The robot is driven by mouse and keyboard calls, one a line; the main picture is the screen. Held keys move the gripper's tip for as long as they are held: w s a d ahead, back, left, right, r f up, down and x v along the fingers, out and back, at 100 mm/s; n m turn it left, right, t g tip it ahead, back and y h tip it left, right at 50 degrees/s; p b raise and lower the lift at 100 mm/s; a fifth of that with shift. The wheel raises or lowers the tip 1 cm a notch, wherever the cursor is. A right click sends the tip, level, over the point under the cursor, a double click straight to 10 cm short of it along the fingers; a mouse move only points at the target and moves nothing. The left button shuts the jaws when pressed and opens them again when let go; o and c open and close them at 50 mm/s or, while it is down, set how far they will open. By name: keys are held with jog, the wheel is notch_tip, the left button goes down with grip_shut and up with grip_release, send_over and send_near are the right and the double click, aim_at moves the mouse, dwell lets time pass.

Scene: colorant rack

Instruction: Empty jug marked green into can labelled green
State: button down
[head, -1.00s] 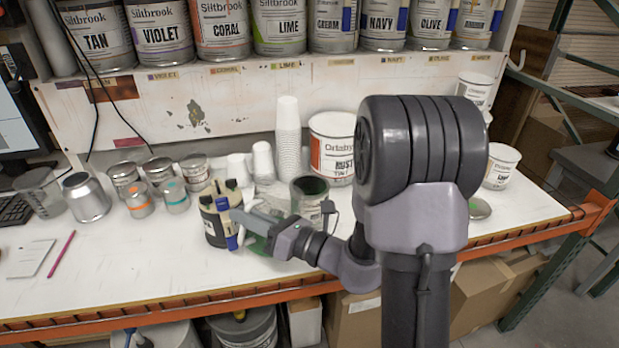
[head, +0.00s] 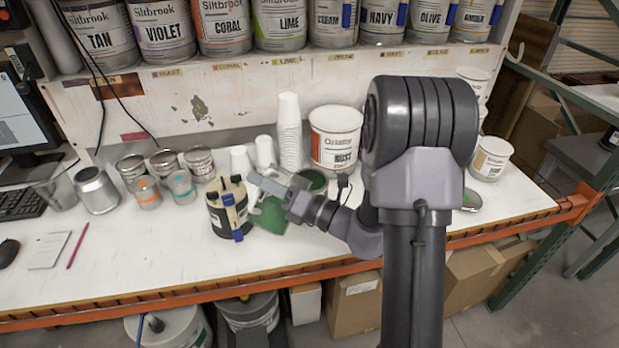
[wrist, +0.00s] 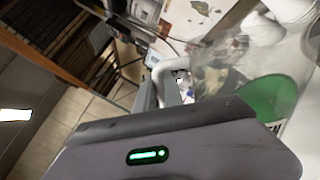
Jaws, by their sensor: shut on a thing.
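My gripper (head: 258,184) is shut on a clear jug with green liquid (head: 276,221) in it. The jug is held beside the front of the open can and right of the strapped can. In the wrist view the clear jug wall (wrist: 222,78) and the green liquid (wrist: 270,98) show right of my gripper (wrist: 168,88). An open can with a green inside (head: 315,181) stands behind my gripper, partly hidden by it and the jug. Its label cannot be read. The jug's mark cannot be made out.
Small tins (head: 181,187) and a metal can (head: 97,190) are further left. White cup stacks (head: 290,132) and a white tub (head: 334,140) stand behind. The front bench strip (head: 150,265) is clear.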

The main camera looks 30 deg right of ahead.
jog(key=shift+w+d+r+m+t+h+p, duration=0.15)
jog(key=shift+w+d+r+m+t+p, duration=0.15)
jog(key=shift+d+r+m+p, duration=0.55)
jog(key=shift+w+d+r+m+t+h+p, duration=0.2)
jog(key=shift+d+r+m+p, duration=0.25)
jog(key=shift+r+m+p, duration=0.7)
dwell(1.8)
jog(key=shift+w+d+r+m+p, duration=0.2)
jog(key=shift+d+r+m+p, duration=0.15)
jog(key=shift+p, duration=0.25)
jog(key=shift+w+d+r+m+p, duration=0.1)
jog(key=shift+w+d+m+p, duration=0.15)
jog(key=shift+d+p, duration=0.3)
dwell(3.0)
